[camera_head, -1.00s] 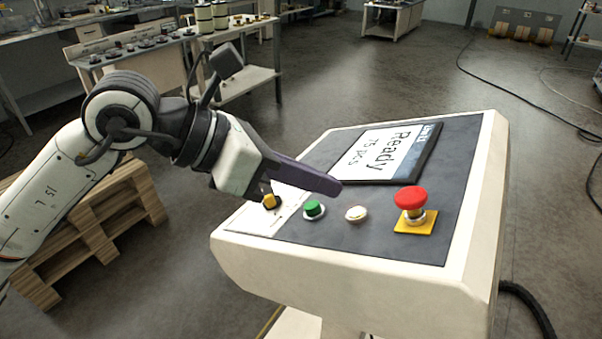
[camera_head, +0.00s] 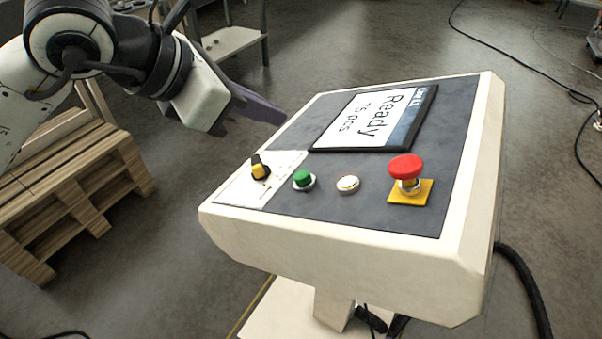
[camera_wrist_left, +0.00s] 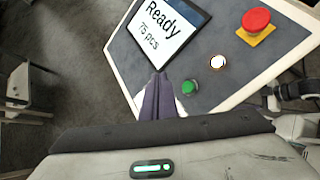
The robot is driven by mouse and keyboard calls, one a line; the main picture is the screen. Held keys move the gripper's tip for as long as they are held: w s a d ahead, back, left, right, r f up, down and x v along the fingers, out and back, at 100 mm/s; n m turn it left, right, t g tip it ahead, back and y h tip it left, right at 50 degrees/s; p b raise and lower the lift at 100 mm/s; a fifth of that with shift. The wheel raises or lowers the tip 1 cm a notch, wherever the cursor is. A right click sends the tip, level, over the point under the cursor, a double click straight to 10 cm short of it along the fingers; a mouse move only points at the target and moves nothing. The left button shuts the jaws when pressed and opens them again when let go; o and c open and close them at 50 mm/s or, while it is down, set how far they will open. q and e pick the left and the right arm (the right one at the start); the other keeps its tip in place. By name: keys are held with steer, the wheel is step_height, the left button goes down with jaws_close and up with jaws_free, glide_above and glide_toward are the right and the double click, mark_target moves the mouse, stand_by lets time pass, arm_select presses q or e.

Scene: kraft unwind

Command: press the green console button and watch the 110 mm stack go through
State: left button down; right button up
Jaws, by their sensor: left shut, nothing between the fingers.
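The green button (camera_head: 303,179) sits on the sloped top of the console (camera_head: 330,238), between a yellow-and-black selector knob (camera_head: 260,170) and a white button (camera_head: 347,184). The green button also shows in the left wrist view (camera_wrist_left: 189,87), to the right of my fingers. My left gripper (camera_head: 281,116) is shut and empty, up and left of the green button and apart from it. The console display (camera_head: 374,117) reads "Ready" and "75 pcs". My right gripper is not in the head view. No stack shows in these frames.
A red mushroom button (camera_head: 405,168) on a yellow plate stands at the console's right. A wooden pallet (camera_head: 85,170) is on the floor at left. A black cable (camera_head: 522,285) runs beside the console.

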mark_target(302, 177)
arm_select(q)
steer(key=f+b, duration=0.1)
steer(key=f, duration=0.1)
steer(key=s+d+f+b, duration=0.1)
steer(key=f, duration=0.1)
steer(key=d+f+b, duration=0.1)
steer(key=f, duration=0.1)
steer(key=shift+s, duration=0.15)
steer(key=shift+s+d+f+b, duration=0.1)
steer(key=shift+d+f+b, duration=0.1)
steer(key=shift+f+b, duration=0.2)
steer(key=shift+d, duration=0.1)
stand_by(1.5)
steer(key=shift+s+d+f+b, duration=0.15)
steer(key=shift+f+b, duration=0.2)
steer(key=shift+b, duration=0.5)
steer(key=shift+s+d+f+b, duration=0.15)
steer(key=shift+f+b, duration=0.45)
steer(key=shift+b, duration=0.1)
stand_by(0.4)
steer(key=shift+r, duration=0.15)
steer(key=shift+w+a+r+p, duration=0.15)
steer(key=shift+a+r, duration=0.05)
steer(key=shift+r, duration=0.2)
steer(key=shift+w+a+r+p, duration=0.1)
steer(key=shift+a+r+p, duration=0.05)
steer(key=shift+r, duration=0.25)
